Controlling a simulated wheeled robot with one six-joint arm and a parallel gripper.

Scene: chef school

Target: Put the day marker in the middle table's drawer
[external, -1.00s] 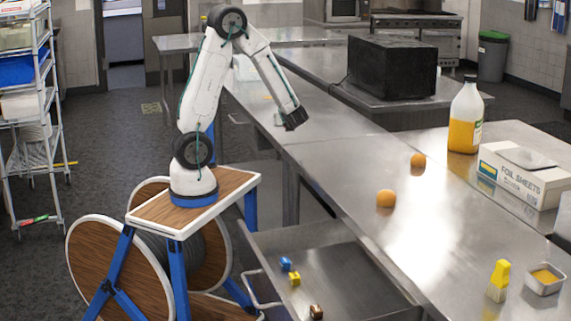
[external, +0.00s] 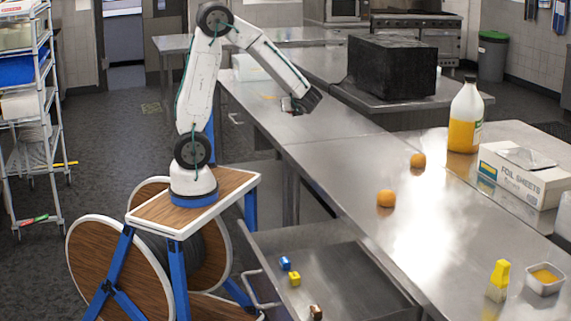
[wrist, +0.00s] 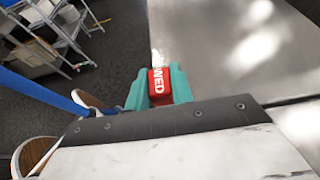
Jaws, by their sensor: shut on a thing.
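The day marker is a small red block (wrist: 160,82) with white "WED" lettering, in the middle of the wrist view. My gripper (wrist: 158,92) is shut on it, with a teal finger on either side. In the external view my gripper (external: 301,103) is above the far part of the long steel table, and the marker cannot be made out clearly. The middle table's drawer (external: 345,268) is pulled open at the near side.
On the steel table (external: 330,165) stand two oranges (external: 386,198), a bottle (external: 465,117), a foil box (external: 525,172), a yellow-topped shaker (external: 498,281) and a small tray (external: 545,279). A black box (external: 392,66) stands behind. The tabletop beside the drawer is clear.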

